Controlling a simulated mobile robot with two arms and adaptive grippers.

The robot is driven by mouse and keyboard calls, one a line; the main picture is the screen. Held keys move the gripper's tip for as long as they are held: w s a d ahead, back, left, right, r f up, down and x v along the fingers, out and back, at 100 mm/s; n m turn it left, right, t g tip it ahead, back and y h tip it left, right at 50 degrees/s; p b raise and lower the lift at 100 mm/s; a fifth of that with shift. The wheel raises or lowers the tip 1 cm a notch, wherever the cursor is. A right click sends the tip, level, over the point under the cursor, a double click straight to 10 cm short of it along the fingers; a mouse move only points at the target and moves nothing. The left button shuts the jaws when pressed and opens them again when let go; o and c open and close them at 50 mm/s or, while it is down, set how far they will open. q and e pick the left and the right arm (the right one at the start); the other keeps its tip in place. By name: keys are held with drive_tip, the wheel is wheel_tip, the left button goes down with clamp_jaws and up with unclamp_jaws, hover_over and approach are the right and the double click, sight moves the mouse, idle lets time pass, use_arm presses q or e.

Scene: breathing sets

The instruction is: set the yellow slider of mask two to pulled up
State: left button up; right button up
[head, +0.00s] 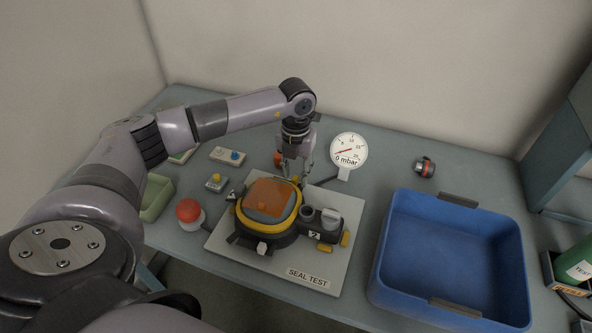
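A mask with an orange visor (270,197) and a yellow rim lies on the white SEAL TEST board (308,284). A dark block on its right side carries a small pale label (314,234), whose character is too small to read surely. Two small yellow parts show by this block: one at its lower edge (324,248) and one to its right (345,238); I cannot tell which is the slider. My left gripper (296,176) points down at the mask's far edge, fingers apart, with nothing visible between them. Contact cannot be told. My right gripper is not in view.
A round gauge (348,153) reading 0 mbar stands behind the board. A blue bin (458,250) is on the right. A red button (189,212), small switch boxes (227,156) and a green tray (156,198) are left. A black-and-red part (425,167) lies at the back.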

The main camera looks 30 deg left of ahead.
use_arm(q)
drive_tip(key=shift+f, duration=0.3)
drive_tip(key=shift+c, duration=0.4)
clamp_jaws()
